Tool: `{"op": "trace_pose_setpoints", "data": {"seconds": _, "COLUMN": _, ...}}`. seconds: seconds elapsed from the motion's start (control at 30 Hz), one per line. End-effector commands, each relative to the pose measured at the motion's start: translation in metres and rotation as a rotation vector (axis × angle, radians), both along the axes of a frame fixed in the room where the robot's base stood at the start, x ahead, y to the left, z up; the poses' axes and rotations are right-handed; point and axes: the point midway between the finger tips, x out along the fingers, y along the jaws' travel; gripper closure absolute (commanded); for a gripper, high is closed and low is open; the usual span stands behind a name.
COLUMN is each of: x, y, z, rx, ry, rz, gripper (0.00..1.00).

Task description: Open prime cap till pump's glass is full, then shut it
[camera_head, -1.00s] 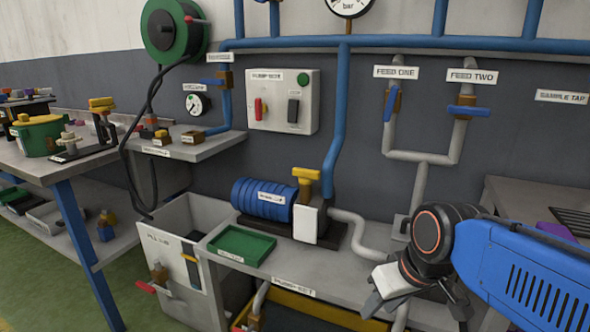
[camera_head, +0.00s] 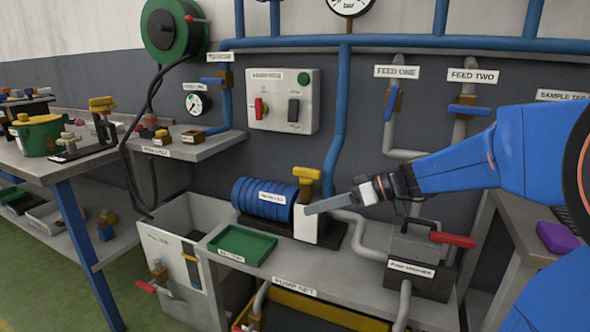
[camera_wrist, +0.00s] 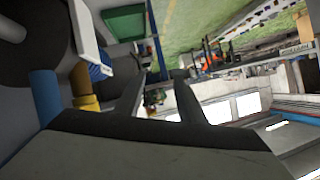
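The pump's blue ribbed motor (camera_head: 262,197) lies on the bench. Beside it is the pump's yellow prime cap (camera_head: 308,174) on a brown stem. The white sight glass (camera_head: 305,226) is on the front of the pump, and I cannot make out a level in it. My gripper (camera_head: 308,210) is pointed left, its tips at the top of the glass in the picture, below the cap. In the wrist view my fingers (camera_wrist: 157,85) stand apart with nothing between them. The yellow cap (camera_wrist: 87,103) and white glass (camera_wrist: 85,32) lie to their left, outside the fingers.
A green tray (camera_head: 241,245) lies left of the pump. A grey box with a red lever (camera_head: 452,240) stands to the right, below my arm. A switch box (camera_head: 284,101) and blue pipe (camera_head: 341,115) are on the wall behind. FEED ONE (camera_head: 391,102) and FEED TWO (camera_head: 469,111) valves are above my gripper.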

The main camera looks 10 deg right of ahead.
Motion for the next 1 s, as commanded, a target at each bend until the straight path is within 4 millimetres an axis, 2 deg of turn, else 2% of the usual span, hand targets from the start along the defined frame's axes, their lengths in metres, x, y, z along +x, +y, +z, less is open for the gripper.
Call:
{"op": "trace_pose_setpoints", "data": {"seconds": 0.03, "x": 0.019, "y": -0.01, "z": 0.005, "rx": 0.035, "ry": -0.055, "rz": -0.006, "gripper": 0.64}}
{"op": "trace_pose_setpoints", "data": {"seconds": 0.2, "x": 0.075, "y": -0.044, "z": 0.028, "rx": 0.119, "ry": -0.286, "rz": -0.044, "gripper": 0.64}}
{"op": "trace_pose_setpoints", "data": {"seconds": 0.33, "x": 0.108, "y": -0.071, "z": 0.04, "rx": 0.15, "ry": -0.436, "rz": -0.089, "gripper": 0.64}}
{"op": "trace_pose_setpoints", "data": {"seconds": 0.43, "x": 0.124, "y": -0.079, "z": 0.038, "rx": 0.163, "ry": -0.506, "rz": -0.11, "gripper": 0.64}}
{"op": "trace_pose_setpoints", "data": {"seconds": 0.6, "x": 0.134, "y": -0.075, "z": 0.026, "rx": 0.171, "ry": -0.544, "rz": -0.119, "gripper": 0.64}}
{"op": "trace_pose_setpoints", "data": {"seconds": 0.77, "x": 0.139, "y": -0.069, "z": 0.023, "rx": 0.171, "ry": -0.551, "rz": -0.119, "gripper": 0.64}}
{"op": "trace_pose_setpoints", "data": {"seconds": 1.0, "x": 0.157, "y": -0.044, "z": 0.023, "rx": 0.171, "ry": -0.549, "rz": -0.117, "gripper": 0.64}}
